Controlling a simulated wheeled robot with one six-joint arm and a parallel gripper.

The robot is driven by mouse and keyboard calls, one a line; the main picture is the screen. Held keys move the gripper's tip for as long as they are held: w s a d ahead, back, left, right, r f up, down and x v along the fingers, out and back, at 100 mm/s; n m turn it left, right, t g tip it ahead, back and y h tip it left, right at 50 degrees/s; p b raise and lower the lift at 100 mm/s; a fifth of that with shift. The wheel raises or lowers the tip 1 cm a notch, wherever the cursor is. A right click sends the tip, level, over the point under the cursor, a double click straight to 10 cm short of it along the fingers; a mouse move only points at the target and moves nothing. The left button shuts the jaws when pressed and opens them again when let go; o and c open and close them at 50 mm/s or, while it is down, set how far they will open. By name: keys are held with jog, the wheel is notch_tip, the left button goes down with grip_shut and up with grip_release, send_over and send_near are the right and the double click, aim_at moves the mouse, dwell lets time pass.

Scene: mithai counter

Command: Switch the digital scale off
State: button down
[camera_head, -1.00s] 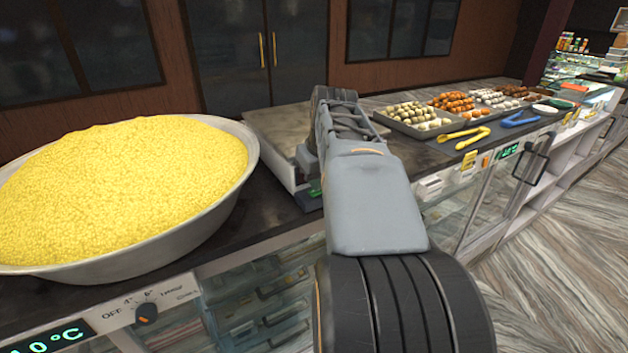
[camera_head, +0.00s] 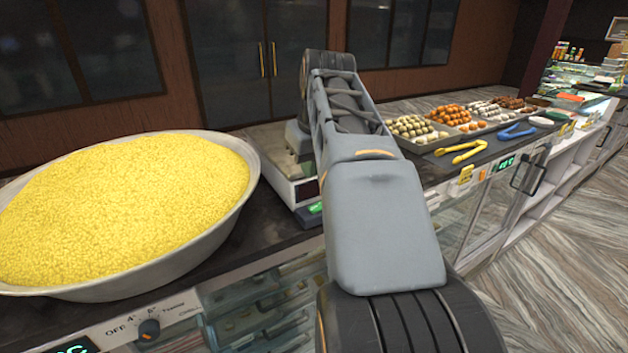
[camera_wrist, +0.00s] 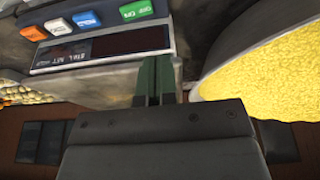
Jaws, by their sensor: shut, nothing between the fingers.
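The digital scale (camera_head: 275,160) stands on the counter beside the big bowl, partly hidden by my arm in the head view. In the wrist view its panel appears upside down, with a dark reddish display (camera_wrist: 130,42) on which I make out no lit digits. A green button (camera_wrist: 136,9) marked ON OFF sits beside the display, in a row with white, blue (camera_wrist: 58,27) and orange (camera_wrist: 34,33) buttons. My gripper (camera_wrist: 155,62) has its green fingers shut and empty. The fingertips appear near the display's edge, short of the green button; I cannot tell whether they touch the scale.
A wide metal bowl (camera_head: 252,190) heaped with yellow grains stands left of the scale. Trays of sweets (camera_head: 408,141), yellow tongs (camera_head: 460,152) and blue tongs (camera_head: 518,132) lie to the right. A control knob (camera_head: 149,329) is on the counter front.

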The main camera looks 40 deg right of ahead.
jog(key=shift+s+a+r, duration=0.15)
jog(key=shift+a+r, duration=0.05)
jog(key=shift+r, duration=0.4)
jog(key=shift+s+a+r, duration=0.15)
jog(key=shift+a+r, duration=0.05)
jog(key=shift+r, duration=0.35)
jog(key=shift+s+a+r, duration=0.15)
jog(key=shift+a+r, duration=0.05)
jog(key=shift+r, duration=0.4)
jog(key=s+a+f+n, duration=0.1)
jog(key=a+f, duration=0.7)
jog(key=f, duration=0.3)
jog(key=s+a+f+t, duration=0.1)
jog(key=s+a+f, duration=0.1)
jog(key=a+f, duration=0.6)
notch_tip(320, 180, down, 4)
jog(key=shift+f+n+y+b, duration=0.25)
jog(key=shift+n+y+b, duration=0.1)
jog(key=shift+n+y, duration=0.05)
jog(key=shift+a, duration=0.15)
